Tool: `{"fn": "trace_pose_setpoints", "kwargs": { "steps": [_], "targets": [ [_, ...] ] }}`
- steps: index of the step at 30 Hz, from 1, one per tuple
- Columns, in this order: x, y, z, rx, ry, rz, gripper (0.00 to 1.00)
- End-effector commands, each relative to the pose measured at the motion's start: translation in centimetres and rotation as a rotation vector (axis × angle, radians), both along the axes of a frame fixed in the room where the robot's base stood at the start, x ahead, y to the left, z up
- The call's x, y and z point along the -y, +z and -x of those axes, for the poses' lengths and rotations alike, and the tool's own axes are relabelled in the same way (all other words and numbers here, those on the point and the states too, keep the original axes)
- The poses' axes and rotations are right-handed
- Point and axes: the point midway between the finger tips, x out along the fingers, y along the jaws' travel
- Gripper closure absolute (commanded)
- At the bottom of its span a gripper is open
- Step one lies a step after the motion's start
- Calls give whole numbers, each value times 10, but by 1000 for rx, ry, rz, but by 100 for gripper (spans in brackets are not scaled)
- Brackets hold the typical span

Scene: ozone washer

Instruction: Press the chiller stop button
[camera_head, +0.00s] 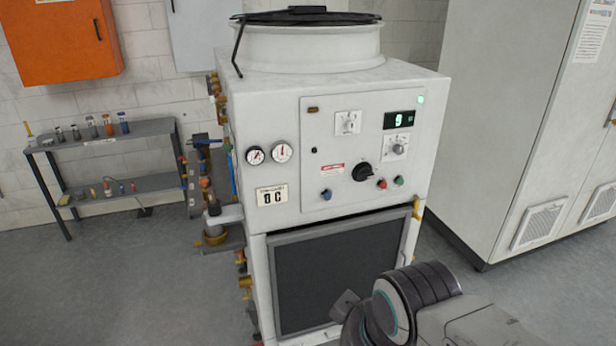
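The chiller (240,100) is a white cabinet with a round fan housing on top, standing in the middle of the view. Its raised control panel (340,150) faces me. A small red button (382,184), seemingly the stop button, sits low on the panel's right side. A green button (398,181) is just right of it, and a black rotary switch (361,172) is up and left of it. My gripper (345,304) shows only in part at the bottom, below the panel and in front of the dark grille, apart from the buttons. Its fingers are mostly hidden behind my wrist.
Two gauges (269,153), a blue knob (327,194) and a lit display (400,120) are also on the chiller's front. Pipes and brass valves (215,235) stick out on its left. A large white cabinet (505,120) stands close on the right. A shelf (110,142) with bottles is at left.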

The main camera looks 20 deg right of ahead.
Motion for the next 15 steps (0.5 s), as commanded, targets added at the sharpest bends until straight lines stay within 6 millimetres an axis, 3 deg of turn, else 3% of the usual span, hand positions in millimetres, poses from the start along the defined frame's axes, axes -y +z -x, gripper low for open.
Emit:
{"fn": "trace_pose_setpoints", "kwargs": {
  "steps": [11, 15],
  "targets": [
    [0, 0, 0, 0, 0, 0, 98],
    [0, 0, 0, 0, 0, 0, 100]
  ]
}}
